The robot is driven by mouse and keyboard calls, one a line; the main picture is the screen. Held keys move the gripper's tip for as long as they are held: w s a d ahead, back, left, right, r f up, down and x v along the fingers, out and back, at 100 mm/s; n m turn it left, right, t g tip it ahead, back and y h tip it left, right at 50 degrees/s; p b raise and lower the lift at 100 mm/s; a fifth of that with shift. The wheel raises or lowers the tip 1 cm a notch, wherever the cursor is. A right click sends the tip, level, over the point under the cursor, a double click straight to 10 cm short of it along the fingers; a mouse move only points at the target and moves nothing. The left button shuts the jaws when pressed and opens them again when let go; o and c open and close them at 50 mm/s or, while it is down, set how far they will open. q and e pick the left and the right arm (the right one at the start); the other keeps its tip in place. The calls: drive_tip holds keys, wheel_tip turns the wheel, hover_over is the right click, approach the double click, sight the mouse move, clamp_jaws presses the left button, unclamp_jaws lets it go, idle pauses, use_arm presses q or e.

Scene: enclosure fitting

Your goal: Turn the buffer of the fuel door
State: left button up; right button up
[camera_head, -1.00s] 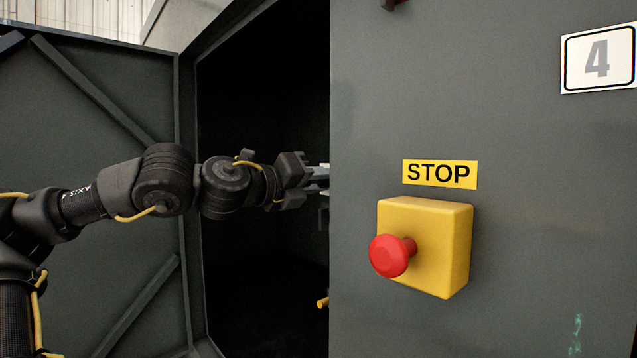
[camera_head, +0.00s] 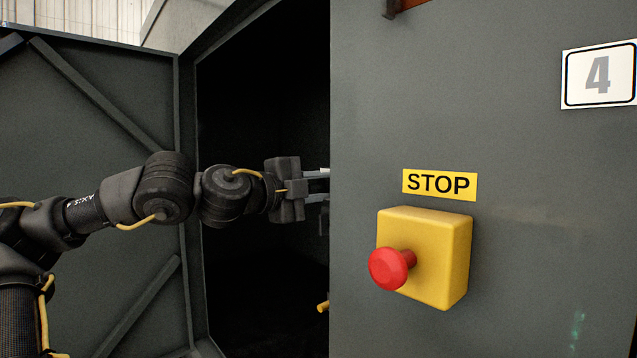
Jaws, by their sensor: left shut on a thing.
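My left gripper (camera_head: 318,187) reaches from the left into the dark opening, beside the edge of the grey front panel. Its fingers point right, and their tips are hidden behind that edge. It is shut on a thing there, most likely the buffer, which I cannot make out. A small dark part (camera_head: 323,221) shows just below the fingers at the edge. The fuel door cannot be told for certain in this view. My right gripper is not in view.
The grey panel (camera_head: 520,240) fills the right side. It bears a yellow box (camera_head: 436,260) with a red button (camera_head: 388,269), a STOP label (camera_head: 439,184) and a number 4 plate (camera_head: 598,77). An open dark door leaf (camera_head: 90,120) stands behind my left arm.

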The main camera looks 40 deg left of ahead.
use_arm(q)
drive_tip(key=n+p, duration=0.2)
drive_tip(key=n, duration=0.3)
drive_tip(key=shift+r+p, duration=0.1)
drive_tip(key=shift+p, duration=0.25)
drive_tip(key=shift+n+p, duration=0.65)
drive_tip(key=shift+n, duration=0.45)
drive_tip(key=shift+f, duration=0.2)
drive_tip(key=o, duration=1)
drive_tip(key=shift+s, duration=0.15)
